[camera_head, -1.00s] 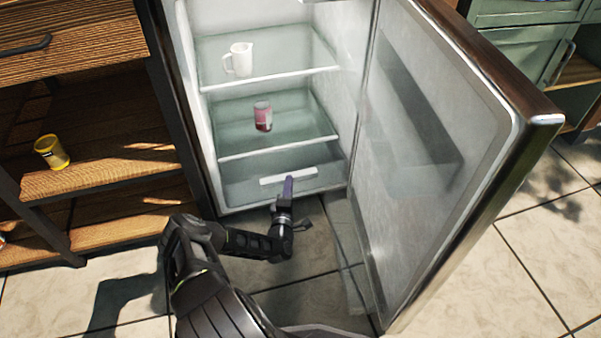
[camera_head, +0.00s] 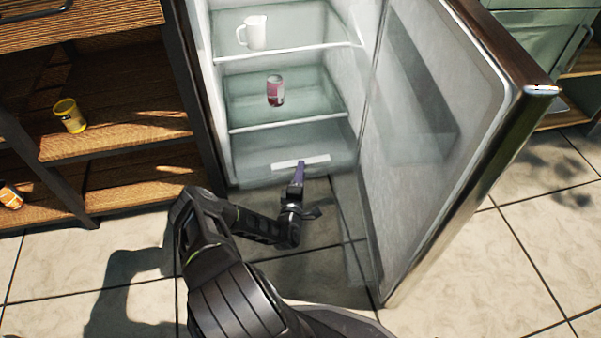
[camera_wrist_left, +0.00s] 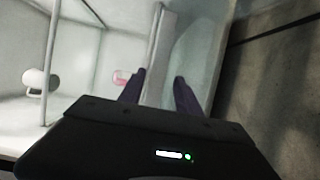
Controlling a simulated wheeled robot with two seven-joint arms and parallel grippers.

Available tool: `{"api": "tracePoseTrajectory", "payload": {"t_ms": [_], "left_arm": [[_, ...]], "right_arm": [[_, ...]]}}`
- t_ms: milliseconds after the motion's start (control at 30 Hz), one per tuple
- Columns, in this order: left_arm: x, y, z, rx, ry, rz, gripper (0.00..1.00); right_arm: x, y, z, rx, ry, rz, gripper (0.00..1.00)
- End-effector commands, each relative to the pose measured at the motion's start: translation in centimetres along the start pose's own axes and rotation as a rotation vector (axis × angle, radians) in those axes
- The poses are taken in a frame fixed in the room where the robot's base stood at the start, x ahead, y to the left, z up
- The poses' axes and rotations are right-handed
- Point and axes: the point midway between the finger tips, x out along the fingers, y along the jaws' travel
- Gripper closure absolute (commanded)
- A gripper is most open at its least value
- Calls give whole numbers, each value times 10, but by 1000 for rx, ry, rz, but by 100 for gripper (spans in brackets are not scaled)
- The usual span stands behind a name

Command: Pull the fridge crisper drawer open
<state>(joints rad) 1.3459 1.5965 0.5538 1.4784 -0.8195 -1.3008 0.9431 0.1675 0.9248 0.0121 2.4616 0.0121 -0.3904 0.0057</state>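The crisper drawer is the pale, clear-sided box (camera_head: 255,173) at the bottom of the open fridge. Its white bar handle (camera_head: 318,160) runs across its front. My left gripper (camera_head: 299,166) is at the handle, its dark purple fingers covering the middle of the bar. In the left wrist view the handle (camera_wrist_left: 166,35) passes between the two fingers (camera_wrist_left: 160,82). The drawer appears slightly drawn out. My right gripper is not in view.
The fridge door (camera_head: 440,150) stands wide open on the right. A white mug (camera_head: 255,32) and a red can (camera_head: 275,92) stand on the shelves above. A wooden shelf unit (camera_head: 120,100) with a yellow cup (camera_head: 70,116) is on the left. Tiled floor in front is clear.

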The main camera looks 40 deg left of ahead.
Motion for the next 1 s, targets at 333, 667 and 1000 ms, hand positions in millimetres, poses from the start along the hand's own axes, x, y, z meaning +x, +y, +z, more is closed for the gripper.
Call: {"api": "tracePoseTrajectory", "payload": {"t_ms": [333,667,1000], "left_arm": [[-8,3,-1,1,1,4,60],[-60,3,-1,-3,4,-2,60],[-78,1,0,0,1,3,60]], "right_arm": [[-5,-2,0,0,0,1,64],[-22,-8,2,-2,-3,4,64],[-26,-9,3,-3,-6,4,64]]}}
